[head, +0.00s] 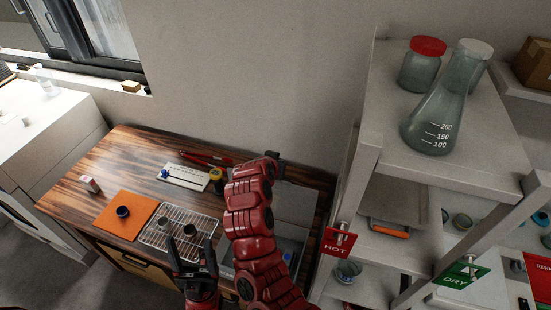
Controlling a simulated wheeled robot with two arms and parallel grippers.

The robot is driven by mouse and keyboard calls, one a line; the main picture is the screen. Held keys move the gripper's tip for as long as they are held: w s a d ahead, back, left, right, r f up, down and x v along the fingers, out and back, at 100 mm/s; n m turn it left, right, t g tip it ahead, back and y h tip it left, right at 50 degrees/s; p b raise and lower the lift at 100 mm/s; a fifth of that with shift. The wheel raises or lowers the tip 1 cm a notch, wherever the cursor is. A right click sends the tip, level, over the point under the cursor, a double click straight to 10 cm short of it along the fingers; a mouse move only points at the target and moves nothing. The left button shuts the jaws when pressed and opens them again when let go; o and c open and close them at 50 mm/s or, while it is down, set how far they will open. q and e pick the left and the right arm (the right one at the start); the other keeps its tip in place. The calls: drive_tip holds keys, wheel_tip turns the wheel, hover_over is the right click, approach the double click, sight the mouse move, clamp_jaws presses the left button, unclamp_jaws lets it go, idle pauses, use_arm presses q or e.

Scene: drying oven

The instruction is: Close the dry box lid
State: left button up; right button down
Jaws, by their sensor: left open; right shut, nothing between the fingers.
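The dry box (292,238) is at the right end of the wooden table, partly hidden behind my red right arm. A flat grey panel (296,204), which looks like its lid, stands raised at the back of the box, so the box appears open. My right gripper (277,163) is shut and empty, at the far end of the arm near the wall, above and behind the panel's top left; whether it touches the panel cannot be told. My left gripper (191,254) is open and empty, over the front of the wire rack, left of the box.
The wire rack (153,240) holds small dark cups (190,230). An orange mat (125,216) with a dark cup lies to its left. A white tray (183,176) and red tool (207,158) lie behind. A grey shelf unit (366,150) with glassware stands close on the right.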

sight(274, 194)
drive_tip(key=f+p, duration=0.1)
drive_tip(key=p, duration=0.1)
drive_tip(key=s+f+p, duration=0.1)
drive_tip(key=p, duration=0.1)
drive_tip(key=shift+a+f, duration=0.2)
drive_tip(key=shift+f, duration=0.2)
drive_tip(key=shift+f, duration=0.1)
